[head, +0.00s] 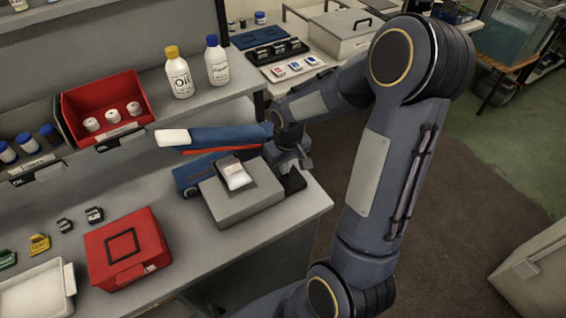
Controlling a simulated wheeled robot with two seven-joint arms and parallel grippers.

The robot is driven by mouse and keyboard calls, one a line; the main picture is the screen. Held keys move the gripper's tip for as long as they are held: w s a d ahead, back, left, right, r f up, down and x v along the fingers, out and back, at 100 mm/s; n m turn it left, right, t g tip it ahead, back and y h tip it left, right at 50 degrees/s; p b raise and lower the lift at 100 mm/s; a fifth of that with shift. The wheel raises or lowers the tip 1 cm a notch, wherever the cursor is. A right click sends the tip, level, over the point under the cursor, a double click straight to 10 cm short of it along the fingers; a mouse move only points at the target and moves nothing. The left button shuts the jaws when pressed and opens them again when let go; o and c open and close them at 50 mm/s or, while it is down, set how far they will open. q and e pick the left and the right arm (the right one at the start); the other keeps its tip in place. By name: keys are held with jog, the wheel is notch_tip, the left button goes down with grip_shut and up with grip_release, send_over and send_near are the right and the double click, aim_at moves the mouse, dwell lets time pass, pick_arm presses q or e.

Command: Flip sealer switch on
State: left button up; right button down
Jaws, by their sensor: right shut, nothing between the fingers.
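The sealer has a blue arm (225,138) with a white handle end (172,137), raised over a blue body (196,172) with a red strip (222,152). It stands on the grey bench. My right gripper (290,163) is at the right end of the sealer, pointing down; it is shut and empty. It is close to the sealer, and I cannot tell whether it touches it. I cannot make out the sealer switch; it may be hidden by the gripper. My left gripper is out of view.
A grey block (238,203) with a small white item (236,177) stands in front of the sealer. A red case (124,248) and a white tray (35,293) are at front left. A red bin (105,108) and two bottles (179,75) stand behind.

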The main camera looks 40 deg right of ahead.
dwell(0.3)
jog(key=r+p, duration=0.2)
jog(key=r, duration=0.1)
jog(key=r+p, duration=0.2)
jog(key=shift+w, duration=0.35)
jog(key=shift+w+d+r+b, duration=0.1)
jog(key=shift+w+r+b, duration=0.1)
jog(key=shift+r+b, duration=0.45)
notch_tip(320, 180, up, 8)
jog(key=w, duration=0.1)
jog(key=shift+f+b, duration=0.2)
jog(key=shift+b, duration=0.1)
jog(key=s+a+r+t+y, duration=0.1)
jog(key=s+a+t+y, duration=0.1)
jog(key=s+a, duration=0.4)
jog(key=s+a+r+t+y, duration=0.1)
jog(key=s+a, duration=0.5)
jog(key=s, duration=0.6)
jog(key=shift+s+a+m+t+y, duration=0.25)
jog(key=shift+t+y, duration=0.25)
jog(key=shift+t, duration=0.3)
